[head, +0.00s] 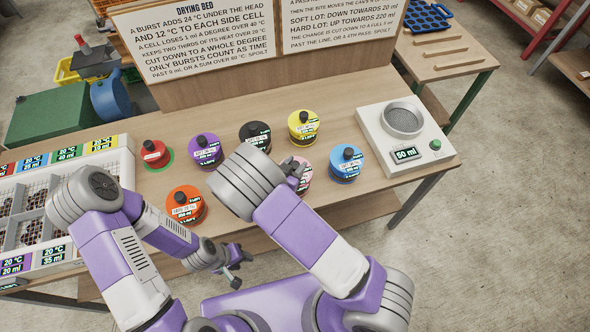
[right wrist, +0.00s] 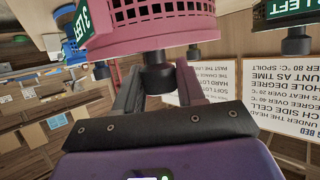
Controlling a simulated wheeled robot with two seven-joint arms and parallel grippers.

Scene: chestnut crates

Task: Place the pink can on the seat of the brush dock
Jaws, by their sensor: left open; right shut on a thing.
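The pink can (head: 306,173) is at the middle right of the table in the head view, mostly hidden behind my right arm. In the right wrist view the pink can (right wrist: 150,28) fills the top, with its black knob between the fingers. My right gripper (head: 295,168) is shut on that knob; whether the can is clear of the table I cannot tell. A white unit (head: 375,128) with a round grey mesh seat (head: 403,119), a 50 ml display and a green button stands at the right; it may be the brush dock. My left gripper (head: 238,270) is open and empty by the table's front edge.
Blue (head: 346,163), yellow (head: 303,127), black (head: 255,136), purple (head: 206,150) and orange (head: 186,204) cans stand around. A red can (head: 154,154) sits on a green disc. A divided white crate (head: 120,160) is at left. A sign board (head: 195,40) stands behind.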

